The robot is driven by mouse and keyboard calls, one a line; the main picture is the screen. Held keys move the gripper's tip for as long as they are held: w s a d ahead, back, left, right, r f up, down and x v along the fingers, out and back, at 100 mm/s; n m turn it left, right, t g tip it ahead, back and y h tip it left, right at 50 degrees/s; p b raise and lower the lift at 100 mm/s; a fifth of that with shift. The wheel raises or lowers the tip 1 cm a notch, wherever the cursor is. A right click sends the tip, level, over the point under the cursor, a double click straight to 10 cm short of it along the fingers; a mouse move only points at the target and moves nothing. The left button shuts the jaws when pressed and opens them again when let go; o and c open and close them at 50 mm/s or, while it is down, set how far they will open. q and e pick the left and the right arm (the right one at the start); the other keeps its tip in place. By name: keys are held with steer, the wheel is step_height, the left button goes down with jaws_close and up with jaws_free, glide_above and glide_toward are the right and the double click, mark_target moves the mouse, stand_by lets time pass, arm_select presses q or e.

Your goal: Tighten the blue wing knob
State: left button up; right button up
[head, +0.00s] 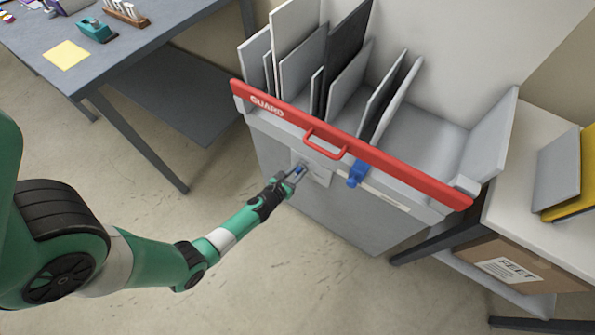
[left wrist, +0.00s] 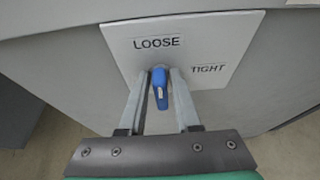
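The blue wing knob (left wrist: 159,88) sits on a light plate (left wrist: 113,40) with the labels LOOSE above it and TIGHT to its right. Its wing stands close to upright in the left wrist view, in line below LOOSE. My left gripper (left wrist: 161,80) has one finger on each side of the wing, with narrow gaps showing, so it looks open around the knob. In the head view the left gripper (head: 294,177) reaches the plate on the cabinet front and partly hides the knob (head: 298,171). My right gripper is out of view.
A red GUARD bar (head: 380,159) with a handle (head: 325,143) runs above the plate. A blue clamp-like part (head: 357,173) is to the right of the knob. Panels (head: 347,62) stand behind the bar. A desk (head: 150,30) is at left, a white table (head: 515,205) at right.

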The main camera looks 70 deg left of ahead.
arm_select(q)
steer(key=shift+f, duration=0.15)
jaws_close()
steer(key=shift+d+m, duration=0.1)
steer(key=shift+m, duration=0.2)
steer(key=shift+d+f+m+g+y+b, duration=0.15)
steer(key=shift+m+g+y+b, duration=0.15)
steer(key=shift+m+y+b, duration=0.35)
steer(key=shift+w+d+f+m+g+y+b, duration=0.1)
steer(key=shift+w+d+f+m+y+b, duration=0.15)
steer(key=shift+m+y+b, duration=1.2)
steer(key=shift+w+d+f+m+g+y+b, duration=0.15)
steer(key=shift+f+m+y+b, duration=0.35)
steer(key=shift+m, duration=1.95)
steer(key=shift+w+d+f+m+g+y+b, duration=0.15)
steer(key=shift+m+y+b, duration=0.75)
steer(key=shift+m, duration=1.05)
steer(key=shift+s+y, duration=0.1)
steer(key=shift+y, duration=0.2)
